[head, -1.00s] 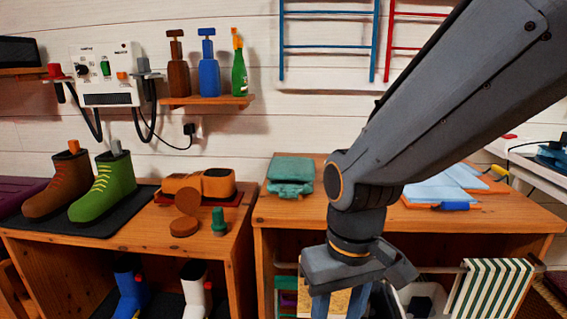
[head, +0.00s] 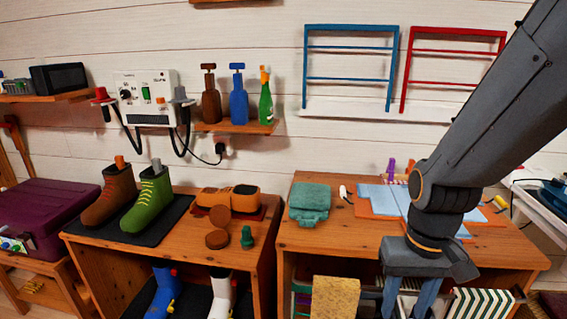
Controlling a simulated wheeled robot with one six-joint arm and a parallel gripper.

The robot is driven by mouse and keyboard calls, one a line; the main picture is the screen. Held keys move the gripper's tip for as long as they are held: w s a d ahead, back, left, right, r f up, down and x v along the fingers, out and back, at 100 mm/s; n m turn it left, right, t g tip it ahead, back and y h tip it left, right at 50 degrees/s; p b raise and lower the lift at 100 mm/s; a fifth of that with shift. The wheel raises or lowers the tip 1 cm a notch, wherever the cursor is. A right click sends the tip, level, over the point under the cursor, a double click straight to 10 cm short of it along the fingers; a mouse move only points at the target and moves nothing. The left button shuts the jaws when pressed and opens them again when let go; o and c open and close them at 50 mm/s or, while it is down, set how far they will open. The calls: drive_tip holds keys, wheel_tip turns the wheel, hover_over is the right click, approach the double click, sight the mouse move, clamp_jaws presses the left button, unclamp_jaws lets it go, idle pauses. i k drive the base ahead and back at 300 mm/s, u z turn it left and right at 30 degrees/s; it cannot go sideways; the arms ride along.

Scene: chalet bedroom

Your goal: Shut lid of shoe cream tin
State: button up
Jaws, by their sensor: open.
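The shoe cream tin (head: 217,239) is a small round brown tin near the front right of the left table. Its brown round lid (head: 219,215) stands raised at the tin's back edge, so the tin is open. My gripper (head: 408,305) is open and points down in front of the right table, well to the right of the tin. Its fingertips are cut off by the bottom edge, and I see nothing held in it.
A green knobbed object (head: 247,238) stands close right of the tin. A brown boot (head: 112,193) and a green boot (head: 150,203) stand left on a dark mat. A teal folded item (head: 310,201) lies on the right table.

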sight(220, 215)
drive_tip(key=u, duration=2.4)
drive_tip(key=i, duration=1.45)
drive_tip(key=z, duration=2.1)
drive_tip(key=i, duration=0.5)
drive_tip(key=z, duration=0.05)
